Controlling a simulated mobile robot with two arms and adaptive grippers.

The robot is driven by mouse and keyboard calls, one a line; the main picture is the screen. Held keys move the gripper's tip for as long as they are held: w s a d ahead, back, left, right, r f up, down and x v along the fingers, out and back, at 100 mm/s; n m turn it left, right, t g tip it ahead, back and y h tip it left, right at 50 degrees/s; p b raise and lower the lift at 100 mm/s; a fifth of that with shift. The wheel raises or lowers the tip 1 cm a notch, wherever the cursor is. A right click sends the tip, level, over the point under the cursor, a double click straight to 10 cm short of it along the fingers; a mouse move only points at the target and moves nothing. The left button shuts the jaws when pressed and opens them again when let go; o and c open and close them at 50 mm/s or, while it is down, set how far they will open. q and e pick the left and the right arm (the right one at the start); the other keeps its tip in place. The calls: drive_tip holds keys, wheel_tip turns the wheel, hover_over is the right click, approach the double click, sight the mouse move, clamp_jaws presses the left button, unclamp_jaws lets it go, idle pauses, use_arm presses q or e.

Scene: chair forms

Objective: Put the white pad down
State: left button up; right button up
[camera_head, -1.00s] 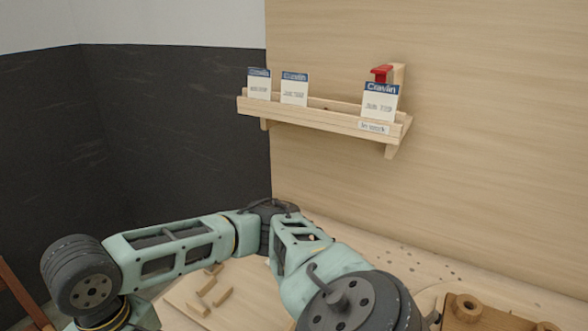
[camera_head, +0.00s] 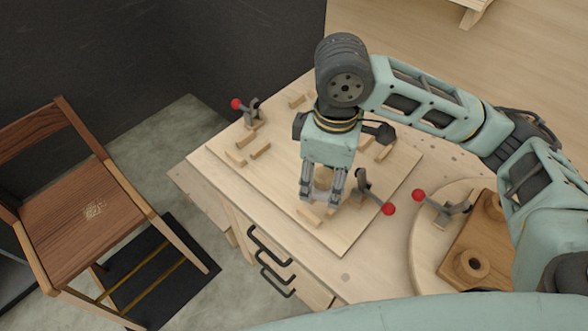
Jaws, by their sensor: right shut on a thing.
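My right gripper (camera_head: 322,196) points down over the wooden board (camera_head: 285,206) on the bench, close to its front part. Its fingers are shut on a small tan piece (camera_head: 323,178), which shows between them and is partly hidden by them. I cannot make out a white pad in this view; the fingertips hide what is right under them. My left gripper is not in view.
Toggle clamps with red knobs stand at the board's back (camera_head: 252,112) and right (camera_head: 374,192). Small wooden blocks (camera_head: 235,158) sit on the board. A round plate (camera_head: 429,243) with a brown fixture (camera_head: 478,255) lies right. A wooden chair (camera_head: 75,222) stands left.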

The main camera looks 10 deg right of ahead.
drive_tip(key=n, duration=0.1)
drive_tip(key=a+n, duration=0.1)
drive_tip(key=n, duration=0.2)
drive_tip(key=shift+w+a+n, duration=0.3)
drive_tip(key=shift+w+a, duration=0.1)
drive_tip(key=n, duration=0.2)
drive_tip(key=a+n, duration=0.1)
drive_tip(key=shift+w+a+f, duration=0.1)
drive_tip(key=shift+w, duration=0.15)
drive_tip(key=p, duration=0.2)
hover_over(289, 174)
drive_tip(key=shift+n, duration=0.4)
wheel_tip(289, 174, down, 7)
drive_tip(key=shift+r, duration=0.1)
wheel_tip(289, 174, down, 4)
drive_tip(key=shift+r+p, duration=0.1)
drive_tip(key=shift+p, duration=0.4)
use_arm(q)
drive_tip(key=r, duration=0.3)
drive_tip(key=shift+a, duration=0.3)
use_arm(e)
drive_tip(key=shift+f, duration=0.2)
drive_tip(key=shift+f, duration=0.15)
drive_tip(key=o, duration=1.2)
drive_tip(key=shift+o, duration=0.2)
